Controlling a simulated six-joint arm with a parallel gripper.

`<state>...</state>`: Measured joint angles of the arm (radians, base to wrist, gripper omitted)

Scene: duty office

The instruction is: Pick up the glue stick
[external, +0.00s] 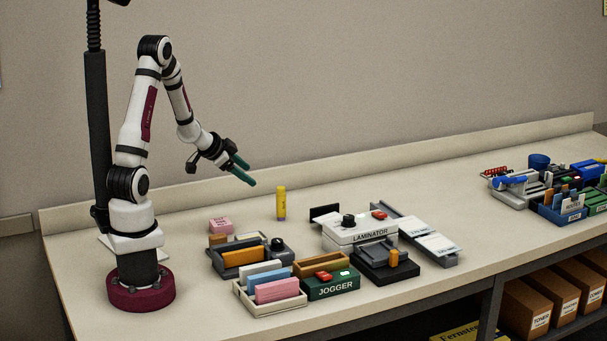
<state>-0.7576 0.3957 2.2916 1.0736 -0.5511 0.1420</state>
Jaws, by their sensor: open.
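The glue stick looks to be the upright yellow cylinder (281,203) with a purple-grey base, standing on the counter behind the laminator and the trays. My gripper (246,174) is open and empty, with green fingers pointing down and to the right. It is above the counter, up and to the left of the yellow cylinder, and apart from it. Nothing hides the cylinder.
In front of the cylinder stand a laminator (358,236), a green jogger box (333,289) and trays of coloured cards (271,304). Pink sticky notes (221,226) lie to its left. The counter (420,190) is clear behind and to the right.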

